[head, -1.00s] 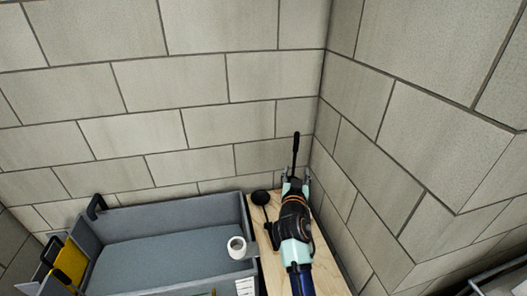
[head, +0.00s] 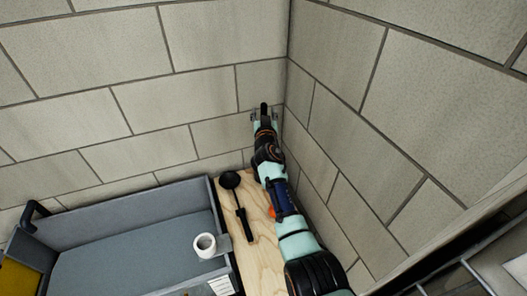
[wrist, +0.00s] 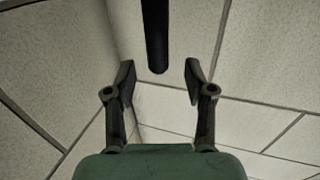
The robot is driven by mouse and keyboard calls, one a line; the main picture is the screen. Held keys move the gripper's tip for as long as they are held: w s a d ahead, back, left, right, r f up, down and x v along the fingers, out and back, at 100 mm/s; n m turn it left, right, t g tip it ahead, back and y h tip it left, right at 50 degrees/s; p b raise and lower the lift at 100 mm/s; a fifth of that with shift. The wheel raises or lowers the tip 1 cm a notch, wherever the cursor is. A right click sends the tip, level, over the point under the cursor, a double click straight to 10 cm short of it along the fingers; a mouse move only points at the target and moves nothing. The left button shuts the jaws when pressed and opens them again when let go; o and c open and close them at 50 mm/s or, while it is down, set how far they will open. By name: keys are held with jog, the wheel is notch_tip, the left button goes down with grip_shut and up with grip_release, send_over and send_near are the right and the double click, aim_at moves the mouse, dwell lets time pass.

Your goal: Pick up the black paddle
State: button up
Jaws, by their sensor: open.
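How deep the bar sits between the fingers I cannot tell.
A black ladle-like utensil (head: 240,209) lies on the wooden top (head: 243,265), left of my arm. Left of that is a grey tray (head: 208,194) with a white roll (head: 204,245) at its edge. Block walls (head: 330,120) meet in a corner close to my gripper.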

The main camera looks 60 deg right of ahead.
aim_at(264, 111)
jog(key=d+b, duration=0.1)
jog(key=w+d+f+b, duration=0.1)
jog(key=b, duration=0.1)
jog(key=shift+w+d+f, duration=0.1)
jog(key=shift+d, duration=0.15)
jog(key=shift+w+d+b, duration=0.25)
jog(key=shift+d+b, duration=0.05)
jog(key=shift+b, duration=0.45)
jog(key=shift+w+d+r, duration=0.1)
jog(key=shift+d+r, duration=0.05)
jog(key=shift+r, duration=0.35)
grip_shut()
